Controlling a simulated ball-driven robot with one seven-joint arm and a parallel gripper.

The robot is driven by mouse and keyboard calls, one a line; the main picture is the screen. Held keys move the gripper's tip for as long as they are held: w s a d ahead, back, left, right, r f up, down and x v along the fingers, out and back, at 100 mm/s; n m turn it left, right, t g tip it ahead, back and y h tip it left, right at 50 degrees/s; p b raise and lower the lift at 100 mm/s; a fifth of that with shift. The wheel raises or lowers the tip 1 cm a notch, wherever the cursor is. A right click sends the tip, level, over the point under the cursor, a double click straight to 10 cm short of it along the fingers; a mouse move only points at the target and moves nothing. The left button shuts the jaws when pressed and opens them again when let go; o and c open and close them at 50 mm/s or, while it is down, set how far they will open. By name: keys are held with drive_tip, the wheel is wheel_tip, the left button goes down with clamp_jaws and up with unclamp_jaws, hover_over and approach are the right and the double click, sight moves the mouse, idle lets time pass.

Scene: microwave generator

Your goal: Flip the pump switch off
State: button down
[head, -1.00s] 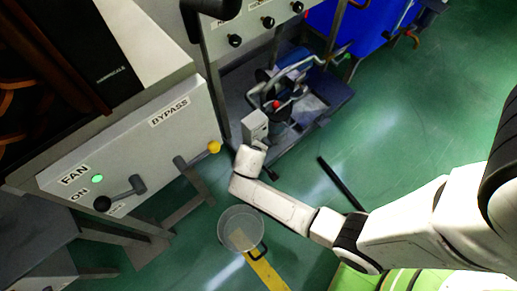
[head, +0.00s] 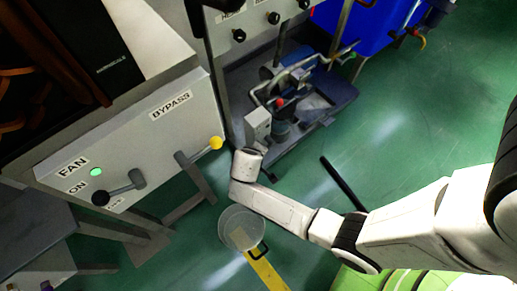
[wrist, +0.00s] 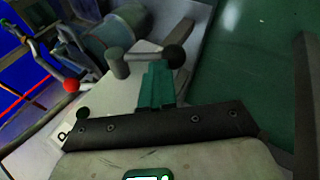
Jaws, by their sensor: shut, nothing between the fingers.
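The pump switch is a lever in the wrist view (wrist: 147,58), with a round grey pivot at its left and a black ball knob at its right end. It sits on a pale grey switch box (wrist: 110,92), which also shows in the head view (head: 257,125). My gripper (wrist: 158,72) shows as shut, empty greenish fingers just below the lever, near the ball. I cannot tell whether they touch it. In the head view my white wrist largely hides the fingers and the lever, beside the box.
The pump (head: 285,100) with its pipes and red knob stands behind the box on a blue-grey base. At left is a panel with a FAN lever (head: 125,187) and a yellow-tipped BYPASS lever (head: 200,150). A clear bucket (head: 240,228) stands on the green floor below my arm.

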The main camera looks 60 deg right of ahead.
drive_tip(key=shift+f, duration=0.15)
drive_tip(key=r+p, duration=0.4)
drive_tip(key=r, duration=0.1)
drive_tip(key=shift+d+r+p, duration=0.1)
drive_tip(key=shift+d+p, duration=0.15)
drive_tip(key=shift+p, duration=0.05)
drive_tip(key=a+p+v, duration=0.1)
drive_tip(key=p+v, duration=0.1)
drive_tip(key=v, duration=0.7)
drive_tip(key=shift+f+p, duration=0.35)
drive_tip(key=shift+s, duration=0.1)
drive_tip(key=s+a+r+g+y, duration=0.15)
drive_tip(key=s+r+y, duration=0.45)
drive_tip(key=s+r, duration=0.7)
wheel_tip(320, 180, up, 17)
drive_tip(key=p, duration=1.8)
drive_tip(key=shift+s+a+r, duration=0.2)
drive_tip(key=shift+s+a, duration=0.15)
drive_tip(key=shift+s, duration=0.1)
